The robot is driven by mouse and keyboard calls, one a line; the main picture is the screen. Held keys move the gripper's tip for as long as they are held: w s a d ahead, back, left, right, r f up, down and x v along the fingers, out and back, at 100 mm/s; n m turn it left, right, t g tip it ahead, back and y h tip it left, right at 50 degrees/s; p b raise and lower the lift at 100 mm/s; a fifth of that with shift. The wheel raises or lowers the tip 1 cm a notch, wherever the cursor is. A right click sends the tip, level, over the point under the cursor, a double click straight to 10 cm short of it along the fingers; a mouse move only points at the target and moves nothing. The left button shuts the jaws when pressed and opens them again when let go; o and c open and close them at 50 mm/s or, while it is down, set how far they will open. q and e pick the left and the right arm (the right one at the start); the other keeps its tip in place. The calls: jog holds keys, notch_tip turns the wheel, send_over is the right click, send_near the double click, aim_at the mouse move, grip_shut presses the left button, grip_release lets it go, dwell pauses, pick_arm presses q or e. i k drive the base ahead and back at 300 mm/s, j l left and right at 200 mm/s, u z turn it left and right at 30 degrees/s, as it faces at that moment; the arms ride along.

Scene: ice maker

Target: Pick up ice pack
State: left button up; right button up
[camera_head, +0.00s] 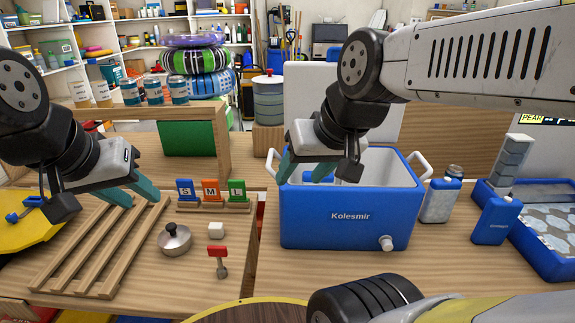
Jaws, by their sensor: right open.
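A blue cooler box (345,232) marked Kolesmir stands open on the bench, its white lid raised behind it. My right gripper (304,174) is open, pointing down at the cooler's left rim and opening. A small blue item (347,173) shows inside the cooler, partly hidden by my wrist; I cannot tell if it is an ice pack. To the right stand a blue, flat, capped container (497,220), which looks like an ice pack, and a blue-and-white container (440,199). My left gripper (132,193) is open and empty above a wooden slatted rack (100,245).
S, M and L blocks (210,191) stand in a wooden holder. A blue tray (545,258) is at right.

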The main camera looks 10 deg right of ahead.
aim_at(441, 195)
jog(key=l+z, duration=0.5)
jog(key=k+j+z, duration=0.1)
jog(key=j+z, duration=0.25)
jog(key=j, duration=0.15)
jog(key=z, duration=1)
